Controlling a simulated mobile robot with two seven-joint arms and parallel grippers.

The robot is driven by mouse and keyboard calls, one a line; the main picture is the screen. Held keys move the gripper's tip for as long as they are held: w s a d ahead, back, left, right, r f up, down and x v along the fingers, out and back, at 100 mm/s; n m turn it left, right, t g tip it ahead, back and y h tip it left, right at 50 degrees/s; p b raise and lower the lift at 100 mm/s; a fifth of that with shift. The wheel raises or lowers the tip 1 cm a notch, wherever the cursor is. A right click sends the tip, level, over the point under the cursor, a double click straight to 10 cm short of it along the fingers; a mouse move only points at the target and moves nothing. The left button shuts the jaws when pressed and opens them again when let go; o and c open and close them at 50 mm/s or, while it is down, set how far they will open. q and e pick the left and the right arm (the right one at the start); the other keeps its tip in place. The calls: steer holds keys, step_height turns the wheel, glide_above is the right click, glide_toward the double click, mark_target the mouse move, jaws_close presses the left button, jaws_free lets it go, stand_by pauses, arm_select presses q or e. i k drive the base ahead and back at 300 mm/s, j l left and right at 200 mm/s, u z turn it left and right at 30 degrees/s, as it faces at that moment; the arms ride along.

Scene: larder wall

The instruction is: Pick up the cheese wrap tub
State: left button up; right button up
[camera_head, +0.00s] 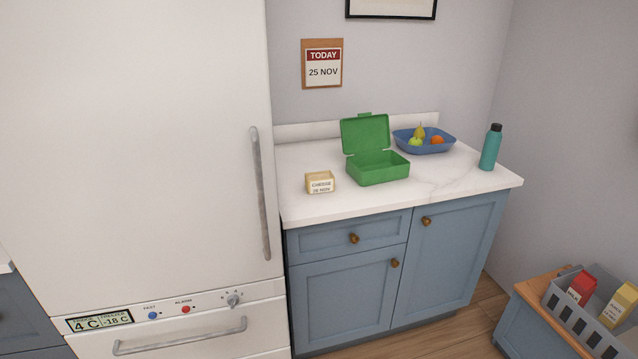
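The cheese wrap tub (320,183) is a small pale yellow block-shaped tub with a white label reading "CHEESE" and what looks like "28 NOV". It sits on the white marbled countertop (440,183), near its front left edge, to the left of the green lunch box. Neither of my grippers shows in the head view, so nothing is seen near the tub.
An open green lunch box (378,168) stands right of the tub. Behind are a blue fruit bowl (426,147) and a teal bottle (491,147). The tall white fridge (140,140) borders the counter's left. A grey crate (575,322) with cartons stands low right.

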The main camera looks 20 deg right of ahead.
mark_target(318, 181)
steer(key=u, duration=0.5)
steer(key=l+u, duration=0.75)
steer(key=l, duration=0.15)
steer(key=l+u, duration=0.15)
steer(key=l, duration=0.45)
steer(key=l+u, duration=0.1)
steer(key=l, duration=0.55)
steer(key=k+l+u, duration=0.15)
steer(key=l, duration=0.45)
